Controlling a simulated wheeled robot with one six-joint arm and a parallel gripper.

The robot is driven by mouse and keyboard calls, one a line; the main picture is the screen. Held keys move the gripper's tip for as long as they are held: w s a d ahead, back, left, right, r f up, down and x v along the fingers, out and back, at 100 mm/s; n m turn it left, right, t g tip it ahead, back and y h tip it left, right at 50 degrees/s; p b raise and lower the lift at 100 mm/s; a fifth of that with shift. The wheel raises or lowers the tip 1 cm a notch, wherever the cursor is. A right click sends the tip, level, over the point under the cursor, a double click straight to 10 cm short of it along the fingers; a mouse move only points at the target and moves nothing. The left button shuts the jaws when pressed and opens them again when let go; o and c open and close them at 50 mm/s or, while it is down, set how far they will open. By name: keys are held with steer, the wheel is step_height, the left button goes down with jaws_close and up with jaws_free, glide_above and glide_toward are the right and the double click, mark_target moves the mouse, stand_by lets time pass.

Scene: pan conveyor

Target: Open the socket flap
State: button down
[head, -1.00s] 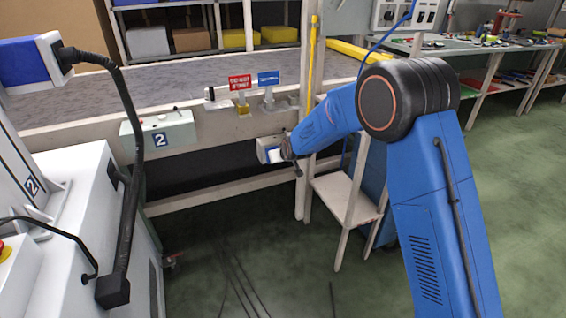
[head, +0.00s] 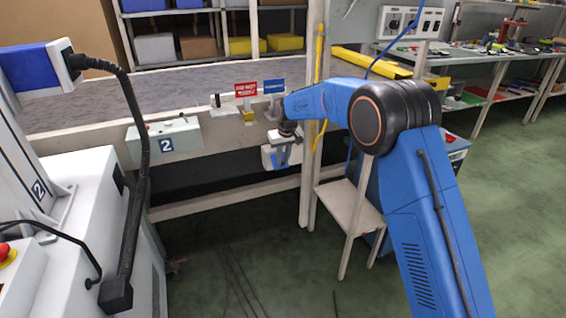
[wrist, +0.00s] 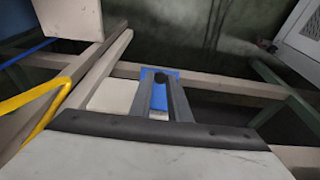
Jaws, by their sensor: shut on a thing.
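The white socket box (head: 268,155) is mounted on the conveyor's front rail, below the red and blue signs. My gripper (head: 284,146) reaches down on it from above and covers part of its front. Its grey fingers (wrist: 160,100) are shut on the blue flap (wrist: 158,94). Some blue of the flap shows under the gripper in the head view (head: 281,158). A round black part sits between the finger ends in the wrist view. I cannot tell the flap's exact angle, and the socket opening is hidden.
A yellow hose (head: 319,85) and a pale post (head: 307,180) stand just right of the socket. A small stand (head: 350,205) is right of the post. The floor in front is clear apart from cables.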

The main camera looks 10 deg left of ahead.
steer(key=shift+w+r+g+h, duration=0.2)
steer(key=shift+r+g+h, duration=0.1)
steer(key=shift+r+g, duration=0.15)
steer(key=shift+a+r, duration=0.1)
steer(key=c, duration=1.7)
jaws_free()
steer(key=shift+o, duration=0.2)
step_height(320, 180, up, 17)
steer(key=s+d, duration=0.1)
steer(key=s, duration=0.1)
steer(key=shift+d, duration=0.15)
steer(key=shift+r, duration=0.1)
